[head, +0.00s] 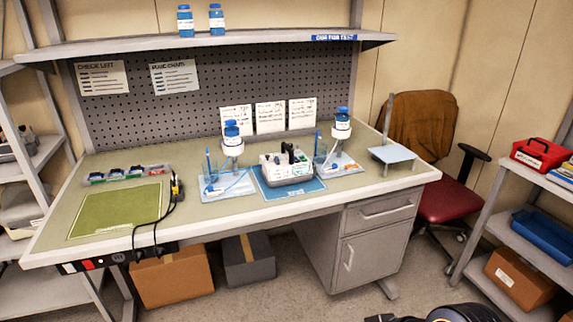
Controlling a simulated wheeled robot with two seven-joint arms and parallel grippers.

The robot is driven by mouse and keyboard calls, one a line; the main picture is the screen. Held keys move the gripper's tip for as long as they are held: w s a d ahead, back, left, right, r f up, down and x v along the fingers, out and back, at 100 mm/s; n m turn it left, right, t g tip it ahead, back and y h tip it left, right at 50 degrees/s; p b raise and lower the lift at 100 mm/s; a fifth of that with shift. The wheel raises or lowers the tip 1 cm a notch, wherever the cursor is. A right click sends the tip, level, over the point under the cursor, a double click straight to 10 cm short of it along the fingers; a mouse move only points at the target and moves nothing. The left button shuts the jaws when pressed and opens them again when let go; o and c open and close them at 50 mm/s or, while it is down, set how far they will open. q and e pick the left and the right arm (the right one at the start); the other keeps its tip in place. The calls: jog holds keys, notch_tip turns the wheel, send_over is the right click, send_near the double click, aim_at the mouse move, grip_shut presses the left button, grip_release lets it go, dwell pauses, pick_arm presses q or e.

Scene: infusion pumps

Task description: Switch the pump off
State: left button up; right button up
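A small white and grey device (270,174), which looks like the pump, sits on a blue mat (315,185) at the middle of the workbench. A black upright part (290,153) rises from its top. Its switch and any lights are too small to make out. Blue-capped bottles stand upright in holders on both sides of it, one at the left (232,132) and one at the right (342,121). Neither of my grippers can be made out. A dark part that looks like mine shows at the bottom edge, right of centre.
The workbench (110,236) has a green mat (115,210) at left, with black cables (175,188) hanging over the front edge. A weighing stand (391,153) is at right. A red chair (440,200) stands beyond it. Boxes (172,280) lie below.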

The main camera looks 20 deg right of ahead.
jog(key=shift+c, duration=0.3)
grip_shut()
dwell(1.6)
